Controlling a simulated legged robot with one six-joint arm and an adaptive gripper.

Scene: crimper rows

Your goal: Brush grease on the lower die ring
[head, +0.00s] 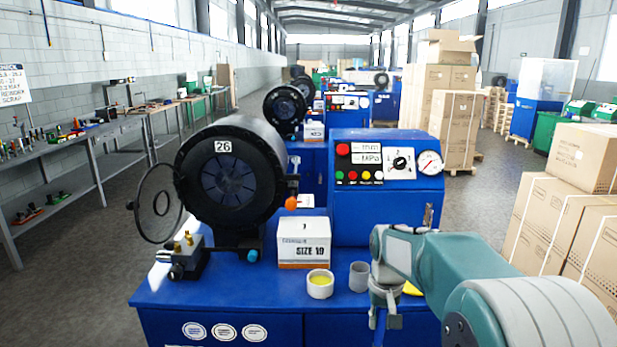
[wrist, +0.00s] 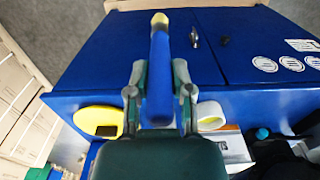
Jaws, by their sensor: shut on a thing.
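The black round crimper head marked 26 (head: 228,178) stands on the blue bench, its ring of dies (head: 229,180) facing me. I cannot make out the lower die ring separately or any grease on it. A small white pot (head: 320,285) with yellow contents stands in front of the SIZE 19 box. My gripper (head: 385,322) is right of the pot, over the bench's right part. In the wrist view my gripper (wrist: 160,92) is shut on a blue-handled brush (wrist: 160,75) with a yellow end. The head view does not clearly show the brush.
A grey cup (head: 359,276) stands between pot and gripper. A yellow object (wrist: 98,120) lies on the bench. The SIZE 19 box (head: 304,242) and blue control cabinet (head: 388,200) stand behind. Brass fittings on a black block (head: 185,255) sit front left. Cartons (head: 560,240) stand right.

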